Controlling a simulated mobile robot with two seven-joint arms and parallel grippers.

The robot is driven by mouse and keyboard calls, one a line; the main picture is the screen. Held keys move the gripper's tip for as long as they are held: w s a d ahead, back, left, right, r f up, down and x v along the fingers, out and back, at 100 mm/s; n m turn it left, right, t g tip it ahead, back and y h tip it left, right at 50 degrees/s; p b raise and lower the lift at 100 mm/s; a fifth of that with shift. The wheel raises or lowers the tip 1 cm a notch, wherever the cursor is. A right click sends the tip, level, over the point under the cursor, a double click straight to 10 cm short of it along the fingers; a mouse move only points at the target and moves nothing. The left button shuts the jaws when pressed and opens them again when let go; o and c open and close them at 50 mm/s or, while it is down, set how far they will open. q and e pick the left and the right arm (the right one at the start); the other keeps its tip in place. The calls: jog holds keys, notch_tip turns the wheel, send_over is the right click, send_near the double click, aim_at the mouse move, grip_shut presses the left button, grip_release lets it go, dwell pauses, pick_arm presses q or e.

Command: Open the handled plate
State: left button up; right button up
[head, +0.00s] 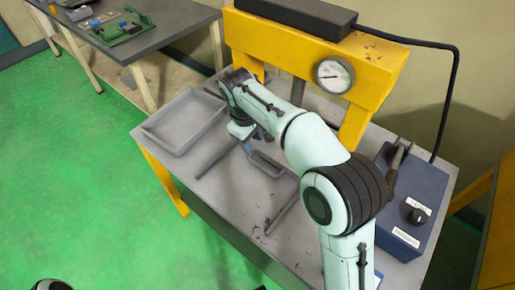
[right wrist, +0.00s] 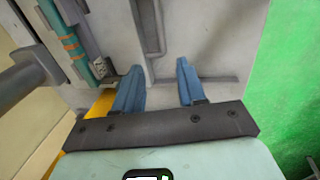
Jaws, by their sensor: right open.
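A grey flat piece with a raised rectangular handle-like rim (head: 267,164) lies on the grey table, right of the tray; I take it for the handled plate. In the right wrist view a similar grey raised outline (right wrist: 149,28) shows beyond the fingers. My right gripper (head: 254,139) is over the table between the tray and this piece, partly hidden by its own wrist. Its two blue fingers (right wrist: 156,88) are apart with nothing between them. Whether they touch the plate cannot be told. My left gripper is not in view.
A shallow grey tray (head: 152,133) is at the table's left. A yellow press frame (head: 300,48) with a gauge (head: 334,75) stands behind. A blue control box (head: 410,195) is at the right. A dark bar (head: 283,213) lies near the front. Another bench (head: 160,40) is at upper left.

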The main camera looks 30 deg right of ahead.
aim_at(258, 164)
jog(key=f, duration=0.4)
jog(key=d+f+b, duration=0.1)
jog(key=f, duration=0.3)
jog(key=d+f+b, duration=0.1)
jog(key=f, duration=0.3)
jog(key=shift+w, duration=0.25)
jog(key=shift+w+d+f, duration=0.1)
jog(key=shift+f, duration=0.45)
grip_shut()
